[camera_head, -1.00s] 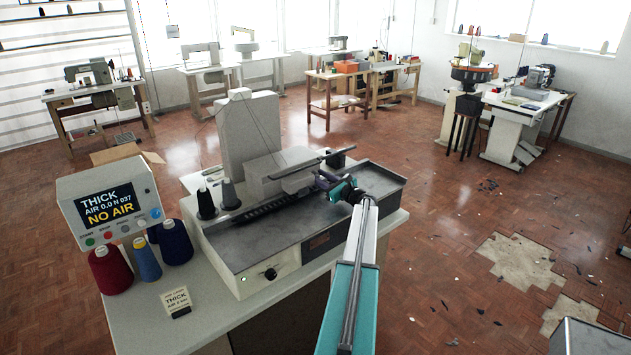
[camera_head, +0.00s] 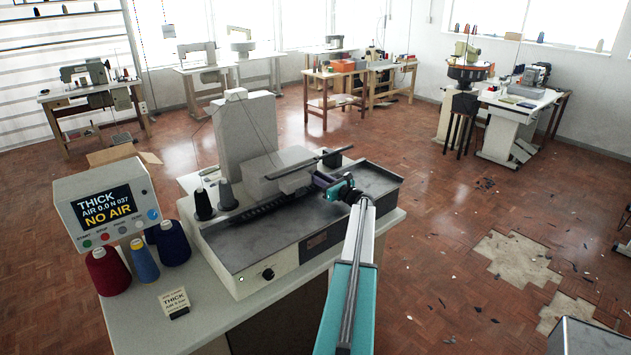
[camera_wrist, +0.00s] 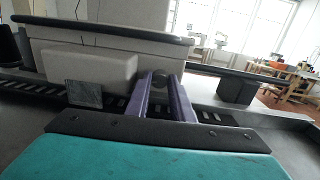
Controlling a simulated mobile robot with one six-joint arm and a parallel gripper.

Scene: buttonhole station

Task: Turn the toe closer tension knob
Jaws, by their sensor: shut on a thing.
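The toe closer machine (camera_head: 225,257), a long grey metal bed with a beige housing, sits on the white table. My gripper (camera_head: 318,181) reaches in from the right to the machine's middle, below the beige head. In the wrist view, its two purple fingers (camera_wrist: 166,99) are closed around a small round grey knob (camera_wrist: 159,82) in front of the beige housing. The knob is mostly hidden between the fingers, and any turn of it cannot be made out. In the head view my gripper hides it.
A control box (camera_head: 104,207) reads "THICK, AIR 0.0 N 037, NO AIR". Thread cones (camera_head: 107,271) and a small "THICK" card (camera_head: 174,303) stand on the table (camera_head: 133,316). A black dial (camera_head: 268,274) is on the machine's front. A black bar (camera_wrist: 100,29) crosses above the fingers.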

